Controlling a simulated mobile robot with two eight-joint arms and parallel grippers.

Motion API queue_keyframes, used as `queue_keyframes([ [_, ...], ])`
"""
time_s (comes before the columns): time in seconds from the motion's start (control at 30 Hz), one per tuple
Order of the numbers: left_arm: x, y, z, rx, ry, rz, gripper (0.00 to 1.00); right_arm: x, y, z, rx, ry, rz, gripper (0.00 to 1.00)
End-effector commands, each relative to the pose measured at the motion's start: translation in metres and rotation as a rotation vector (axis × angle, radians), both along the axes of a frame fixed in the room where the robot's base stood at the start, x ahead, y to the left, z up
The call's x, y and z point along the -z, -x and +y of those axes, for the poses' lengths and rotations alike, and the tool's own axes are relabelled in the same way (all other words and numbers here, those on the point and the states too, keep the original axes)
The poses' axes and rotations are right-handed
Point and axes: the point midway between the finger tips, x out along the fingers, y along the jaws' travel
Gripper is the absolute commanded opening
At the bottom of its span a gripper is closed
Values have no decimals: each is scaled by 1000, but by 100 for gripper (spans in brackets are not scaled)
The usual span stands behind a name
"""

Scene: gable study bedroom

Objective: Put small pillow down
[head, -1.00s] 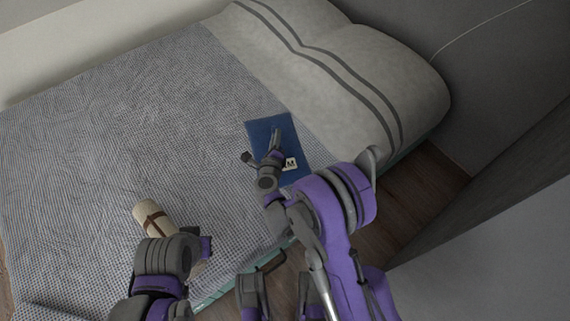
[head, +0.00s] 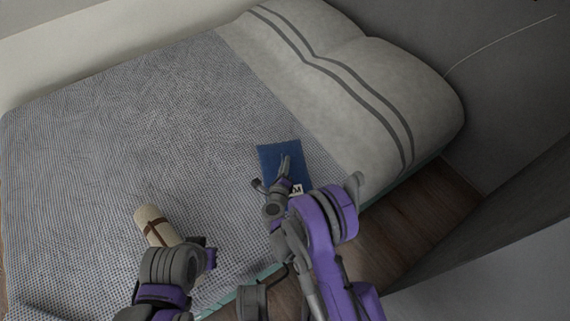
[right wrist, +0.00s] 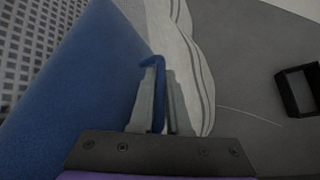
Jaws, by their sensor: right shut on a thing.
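The small pillow (head: 276,156) is a flat blue cushion with a white tag, over the bed's near right part. My right gripper (head: 272,178) is at its near side. In the right wrist view, my right gripper (right wrist: 160,75) is shut on a blue edge of the pillow (right wrist: 75,85), whose broad face fills the left. I cannot tell whether the pillow touches the bed. My left gripper (head: 196,256) is at the lower left, beside a cream roll with brown bands (head: 153,222); its fingers are not clear.
The bed (head: 130,120) has a checked cover and a large grey striped pillow (head: 350,80) at its head. Most of the cover is clear. Wooden floor (head: 420,220) and a dark wall lie right of the bed. A black square frame (right wrist: 297,90) shows in the right wrist view.

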Motion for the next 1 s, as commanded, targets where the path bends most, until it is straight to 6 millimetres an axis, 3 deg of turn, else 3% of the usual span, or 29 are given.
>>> queue_keyframes([
  [0.27,4,-1,0,0,0,1,0,3,0,0,0,1,0,0],
  [0.3,4,-1,0,0,0,1,0,3,0,0,0,0,0,16],
  [0.47,3,0,0,0,0,1,0,2,0,0,0,0,0,44],
  [1.0,-1,0,0,0,0,0,0,-3,-1,-1,-1,0,0,44],
])
